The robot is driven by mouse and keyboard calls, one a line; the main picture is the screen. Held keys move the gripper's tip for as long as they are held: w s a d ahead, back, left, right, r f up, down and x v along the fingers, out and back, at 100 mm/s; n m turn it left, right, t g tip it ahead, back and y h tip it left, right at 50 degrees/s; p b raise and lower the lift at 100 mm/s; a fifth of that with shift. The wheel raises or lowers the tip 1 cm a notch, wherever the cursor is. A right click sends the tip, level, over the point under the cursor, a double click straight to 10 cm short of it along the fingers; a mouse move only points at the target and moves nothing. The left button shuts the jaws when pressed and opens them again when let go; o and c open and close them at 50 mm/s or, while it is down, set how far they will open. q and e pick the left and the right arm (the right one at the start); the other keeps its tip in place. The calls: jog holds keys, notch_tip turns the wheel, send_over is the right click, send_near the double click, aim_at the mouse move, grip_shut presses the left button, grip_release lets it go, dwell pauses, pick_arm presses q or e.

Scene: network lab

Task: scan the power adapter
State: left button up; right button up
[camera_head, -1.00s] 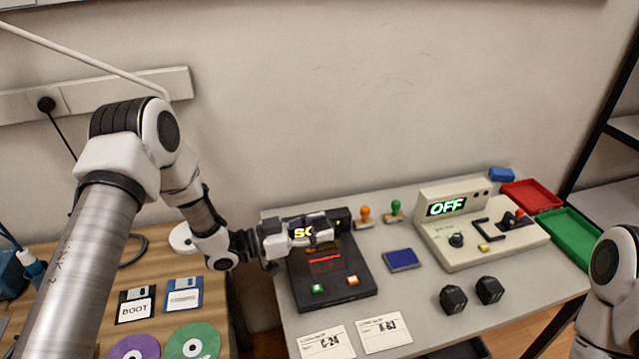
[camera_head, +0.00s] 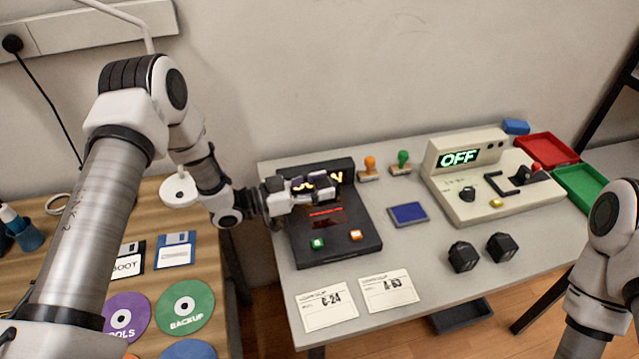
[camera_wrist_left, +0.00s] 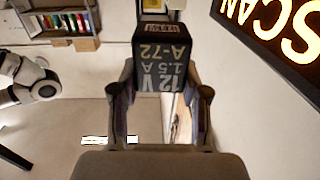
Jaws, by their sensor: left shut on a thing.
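My left gripper (camera_head: 318,190) is over the back part of the black scanner (camera_head: 358,245), whose lit display is partly hidden behind it. In the left wrist view the fingers are shut on a dark power adapter (camera_wrist_left: 160,58) with the label "12V 1.5A A-72" toward the camera. A small code label shows near its top edge. The lit "SCAN" display (camera_wrist_left: 275,28) is close by at upper right. A red line glows on the scanner below the gripper in the head view. Only links of my right arm show; its gripper is out of view.
Two black adapters (camera_head: 463,257) (camera_head: 502,248) stand at the table's front right. A cream "OFF" device (camera_head: 455,195), a blue pad (camera_head: 408,214) and two stamps (camera_head: 370,168) (camera_head: 401,163) are behind. Two cards (camera_head: 327,307) (camera_head: 388,291) lie in front. Red and green trays (camera_head: 546,149) (camera_head: 588,186) sit right.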

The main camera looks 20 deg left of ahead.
pick_arm(q)
jog(key=shift+w+f, duration=0.1)
jog(key=shift+w, duration=0.05)
notch_tip(320, 180, up, 6)
jog(key=p, duration=0.4)
dwell(0.3)
